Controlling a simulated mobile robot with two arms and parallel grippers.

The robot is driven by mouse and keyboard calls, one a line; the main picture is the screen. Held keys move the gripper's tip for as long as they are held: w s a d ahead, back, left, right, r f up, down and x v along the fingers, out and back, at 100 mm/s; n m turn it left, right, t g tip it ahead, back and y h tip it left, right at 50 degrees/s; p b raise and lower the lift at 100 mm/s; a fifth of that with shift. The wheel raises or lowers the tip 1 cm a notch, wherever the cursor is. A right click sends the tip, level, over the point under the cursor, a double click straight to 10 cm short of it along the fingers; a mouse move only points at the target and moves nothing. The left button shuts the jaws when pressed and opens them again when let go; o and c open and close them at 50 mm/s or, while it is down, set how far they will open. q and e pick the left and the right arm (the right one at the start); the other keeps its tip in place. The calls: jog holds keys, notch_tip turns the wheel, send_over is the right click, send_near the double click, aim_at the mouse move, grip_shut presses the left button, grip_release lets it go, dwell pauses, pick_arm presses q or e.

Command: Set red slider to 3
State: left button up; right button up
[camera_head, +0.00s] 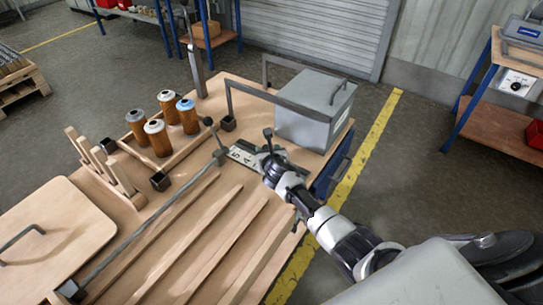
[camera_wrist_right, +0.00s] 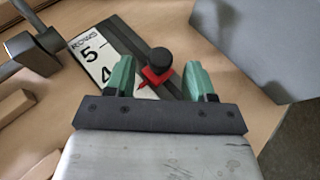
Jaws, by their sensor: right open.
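The red slider (camera_wrist_right: 157,76) with a black knob (camera_wrist_right: 160,60) on top sits on a dark rail beside a white number scale (camera_wrist_right: 88,58) in the right wrist view. The scale reads "ROWS", 5 and 4; lower numbers are hidden behind a finger, so I cannot tell the exact number at the red pointer. My right gripper (camera_wrist_right: 159,80) is open, with one green finger on each side of the slider; contact is not clear. In the head view, the scale (camera_head: 241,155) lies near the bench's right edge, with my right gripper (camera_head: 269,160) over the rail. My left gripper is not in view.
A grey box (camera_head: 312,110) stands behind the slider. A long metal bar (camera_head: 145,228) with a knob lies left of it. Several brown cartridges (camera_head: 158,138) stand in a wooden tray farther left. Grooved wood (camera_head: 215,240) fills the bench front.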

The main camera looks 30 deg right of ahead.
jog(key=p+v, duration=0.1)
jog(key=v, duration=0.7)
jog(key=shift+d, duration=0.1)
